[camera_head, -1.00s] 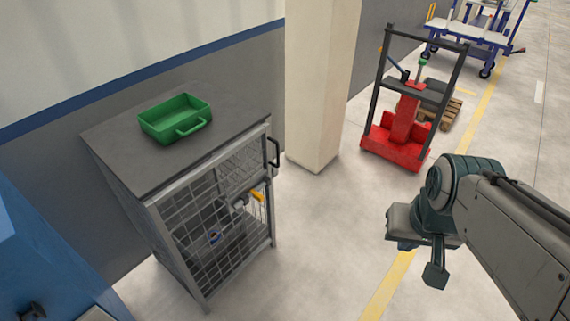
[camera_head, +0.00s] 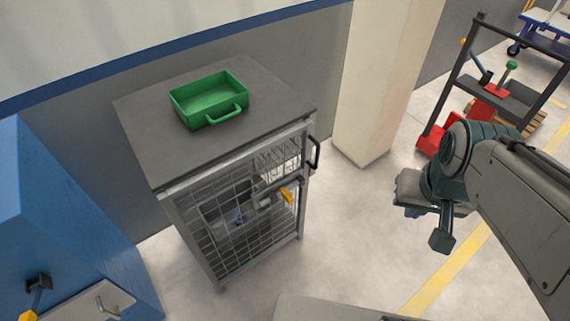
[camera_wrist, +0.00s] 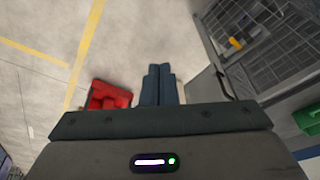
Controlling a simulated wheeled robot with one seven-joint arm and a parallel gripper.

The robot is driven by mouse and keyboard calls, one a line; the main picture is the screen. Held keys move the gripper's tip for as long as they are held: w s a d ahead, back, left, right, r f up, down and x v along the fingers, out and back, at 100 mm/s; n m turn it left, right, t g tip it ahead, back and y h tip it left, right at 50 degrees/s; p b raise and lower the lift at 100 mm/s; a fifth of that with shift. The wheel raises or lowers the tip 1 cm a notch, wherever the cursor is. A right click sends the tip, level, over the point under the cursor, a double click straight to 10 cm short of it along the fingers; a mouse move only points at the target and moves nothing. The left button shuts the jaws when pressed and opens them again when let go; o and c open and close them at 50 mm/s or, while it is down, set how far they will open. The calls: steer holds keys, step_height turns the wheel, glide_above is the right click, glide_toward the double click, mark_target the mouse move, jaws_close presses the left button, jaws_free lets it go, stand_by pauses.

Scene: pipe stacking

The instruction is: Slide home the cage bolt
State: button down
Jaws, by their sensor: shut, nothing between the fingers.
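The wire cage cabinet (camera_head: 190,194) stands left of centre in the head view, its mesh door facing the front right. A bolt with a yellow handle (camera_head: 287,195) sits at the door's right side, on a grey fitting. The yellow handle also shows in the wrist view (camera_wrist: 236,42). I cannot tell how far the bolt is slid. A black pull handle (camera_head: 315,154) is on the cage's right edge. My gripper (camera_wrist: 158,72) shows in the wrist view with its fingers together and empty, apart from the cage. In the head view my arm is at the right.
A green tray (camera_head: 208,98) lies on the cage top. A blue cabinet (camera_head: 60,215) stands at the left. A cream pillar (camera_head: 385,85) is behind the cage. The floor between cage and arm is clear.

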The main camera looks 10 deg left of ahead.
steer(key=shift+s+d, duration=0.1)
steer(key=shift+s, duration=0.05)
steer(key=w+a+f+n+t+y+b, duration=0.25)
steer(key=w+a+f+b, duration=0.35)
steer(key=a+f, duration=0.35)
steer(key=w+a+f+n+t+y+b, duration=0.1)
steer(key=w+a+f+n+b, duration=0.3)
steer(key=w+a+f+b, duration=0.4)
steer(key=a+f+n+t+h+b, duration=0.1)
steer(key=a+f+n+t+b, duration=0.2)
steer(key=f, duration=0.5)
steer(key=a+f+n+t+b, duration=0.1)
steer(key=a+f+b, duration=0.1)
steer(key=a+f, duration=0.5)
steer(key=s+a+f+n+t+b, duration=0.3)
steer(key=s+f+n+t+b, duration=0.5)
steer(key=f+n+t+b, duration=0.1)
steer(key=shift+s+a+f+n+h+b, duration=0.2)
steer(key=shift+n+h+b, duration=0.2)
steer(key=shift+n, duration=0.25)
steer(key=shift+w, duration=0.15)
